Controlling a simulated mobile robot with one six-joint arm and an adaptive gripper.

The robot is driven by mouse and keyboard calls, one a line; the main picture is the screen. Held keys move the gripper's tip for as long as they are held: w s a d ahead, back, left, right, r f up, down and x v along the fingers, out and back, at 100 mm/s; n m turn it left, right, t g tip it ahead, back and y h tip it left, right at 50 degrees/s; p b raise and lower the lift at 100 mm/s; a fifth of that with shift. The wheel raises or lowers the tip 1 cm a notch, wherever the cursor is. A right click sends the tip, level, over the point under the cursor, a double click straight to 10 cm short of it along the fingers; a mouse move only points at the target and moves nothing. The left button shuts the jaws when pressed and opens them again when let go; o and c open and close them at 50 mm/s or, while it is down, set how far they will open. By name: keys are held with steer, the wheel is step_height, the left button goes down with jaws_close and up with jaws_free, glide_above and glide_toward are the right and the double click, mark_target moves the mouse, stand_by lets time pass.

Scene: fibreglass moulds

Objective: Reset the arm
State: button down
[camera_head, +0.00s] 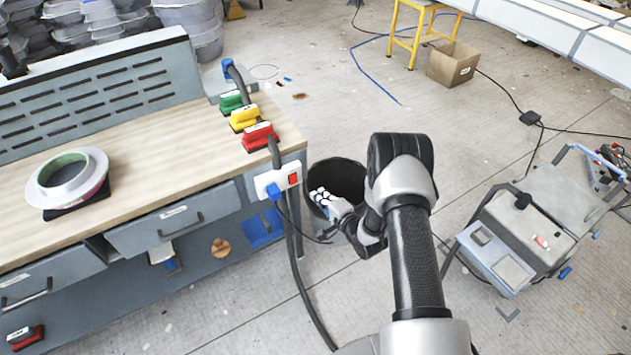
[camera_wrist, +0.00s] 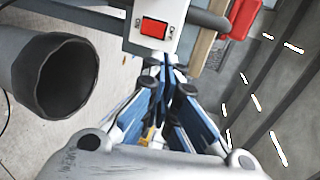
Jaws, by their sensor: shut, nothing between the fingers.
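My gripper (camera_head: 318,193) is shut and empty. In the head view it appears in front of the dark bin's opening, just right of the white socket box at the bench corner. My arm reaches forward from the bottom of that view, with its wrist bent to the left. In the wrist view the closed fingers of my gripper (camera_wrist: 165,78) point towards the white socket box (camera_wrist: 157,25) with its red switch. A small gap seems to lie between them, but contact is hard to judge.
The workbench (camera_head: 170,150) holds a white ring mould (camera_head: 97,178) and green, yellow and red blocks (camera_head: 258,137). A dark bin (camera_head: 345,175) stands beside it. A grey cart (camera_head: 530,232) is at right, a cardboard box (camera_head: 453,63) behind. Cables cross the floor.

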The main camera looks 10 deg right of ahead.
steer(key=w+d+r+n+g+h, duration=0.1)
steer(key=w+d+r+n+h, duration=0.15)
steer(key=r, duration=0.65)
steer(key=s+r+n+g+h, duration=0.15)
steer(key=s+r, duration=0.25)
steer(key=r, duration=0.6)
steer(key=s+r+n+g+h, duration=0.1)
steer(key=s+r+n+g, duration=0.2)
steer(key=r, duration=0.7)
steer(key=s+a+r+n+g, duration=0.1)
steer(key=s+r+n, duration=0.1)
steer(key=s, duration=0.9)
steer(key=s+a+r+n+g, duration=0.1)
steer(key=s+a+r+n, duration=0.1)
steer(key=s, duration=1)
steer(key=s+a+r+n+g, duration=0.1)
steer(key=s+a+r+n, duration=0.1)
steer(key=s, duration=0.9)
steer(key=shift+s+r+n+g, duration=0.4)
steer(key=shift+r+n, duration=0.3)
steer(key=shift+r, duration=0.1)
steer(key=shift+a, duration=0.1)
